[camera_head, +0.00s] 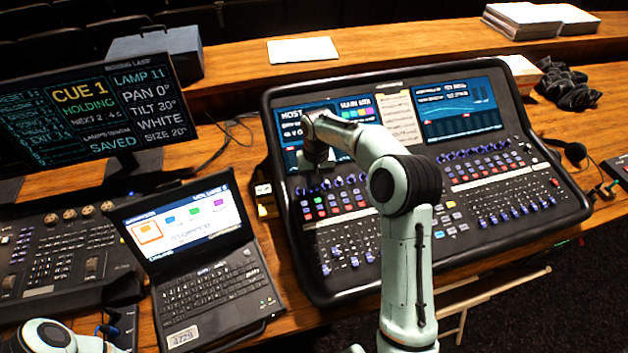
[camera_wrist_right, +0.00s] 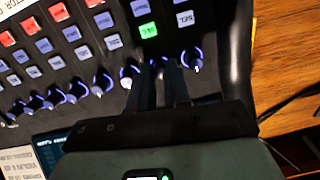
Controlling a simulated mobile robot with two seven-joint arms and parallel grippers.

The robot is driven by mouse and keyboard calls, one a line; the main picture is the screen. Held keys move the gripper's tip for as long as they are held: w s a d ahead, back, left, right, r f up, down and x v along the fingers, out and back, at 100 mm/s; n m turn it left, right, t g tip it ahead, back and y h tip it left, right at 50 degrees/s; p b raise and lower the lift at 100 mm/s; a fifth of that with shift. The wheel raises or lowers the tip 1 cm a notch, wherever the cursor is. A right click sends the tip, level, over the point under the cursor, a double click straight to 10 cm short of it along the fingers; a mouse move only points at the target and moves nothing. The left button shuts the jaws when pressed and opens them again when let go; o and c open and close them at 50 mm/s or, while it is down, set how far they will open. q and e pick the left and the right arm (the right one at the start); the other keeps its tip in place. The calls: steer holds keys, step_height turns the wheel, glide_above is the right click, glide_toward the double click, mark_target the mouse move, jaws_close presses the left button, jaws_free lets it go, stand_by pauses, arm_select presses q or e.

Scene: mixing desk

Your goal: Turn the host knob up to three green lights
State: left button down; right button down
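The mixing desk (camera_head: 280,218) fills the middle of the head view, with the word HOST on its left screen (camera_head: 290,121). Below the screens runs a row of dark knobs with blue rings; which one is the host knob I cannot read. My right gripper (camera_head: 316,178) points down at the left part of this row. In the right wrist view its two fingers (camera_wrist_right: 161,76) stand slightly apart over the row, between one knob (camera_wrist_right: 194,61) and another (camera_wrist_right: 130,75). They hide the knob between them, so contact is unclear. My left gripper (camera_head: 112,327) is at the bottom left, its fingers unclear.
A green-lit SEL button (camera_wrist_right: 148,30) is close to the right fingers. A laptop (camera_head: 205,282) stands left of the desk, with a monitor (camera_head: 95,110) behind it. Papers (camera_head: 303,50) lie on the back ledge.

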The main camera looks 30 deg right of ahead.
steer(key=shift+m, duration=2.8)
steer(key=shift+t, duration=0.3)
steer(key=c, duration=1.4)
jaws_free()
steer(key=shift+o, duration=0.2)
steer(key=shift+r, duration=0.1)
step_height(320, 180, up, 13)
steer(key=s+d, duration=0.1)
